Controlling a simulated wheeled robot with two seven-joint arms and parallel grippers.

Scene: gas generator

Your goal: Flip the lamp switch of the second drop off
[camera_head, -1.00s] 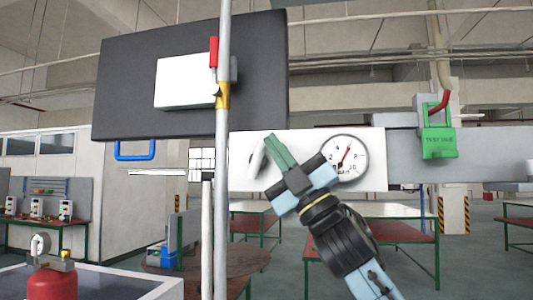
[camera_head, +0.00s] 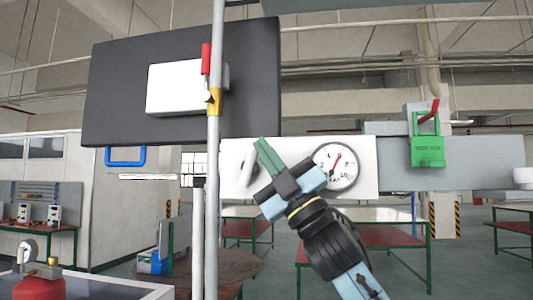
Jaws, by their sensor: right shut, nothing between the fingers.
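A white panel (camera_head: 300,187) with a round pressure gauge (camera_head: 336,166) is ahead of me. At its left part is a pale oblong lever, likely the lamp switch (camera_head: 248,170), tilted with its top to the right. My right gripper (camera_head: 263,147) is shut and empty, with its green fingers pointing up and left. In the picture the fingertips lie just above and right of the lever; I cannot tell if they touch it. My left gripper is not in view.
A grey pole (camera_head: 213,150) with a red handle (camera_head: 206,59) stands in front of a dark board (camera_head: 115,90). A red cylinder (camera_head: 38,288) is at the lower left. Tables stand behind.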

